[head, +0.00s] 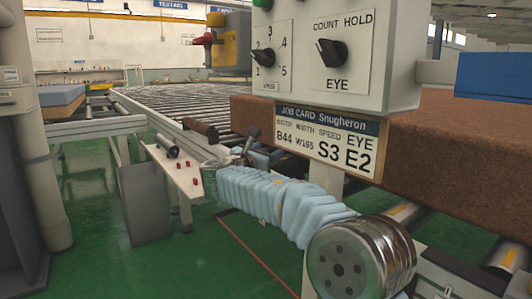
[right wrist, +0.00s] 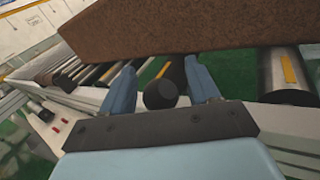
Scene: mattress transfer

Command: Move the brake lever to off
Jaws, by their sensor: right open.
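My left gripper is not in view.
A control panel (head: 375,85) with a speed dial and an EYE knob hangs above the job card (head: 332,137). A brown mattress block (head: 440,150) lies on the rollers close to the right gripper. A pale shelf (head: 186,178) carries red buttons and a black cylinder.

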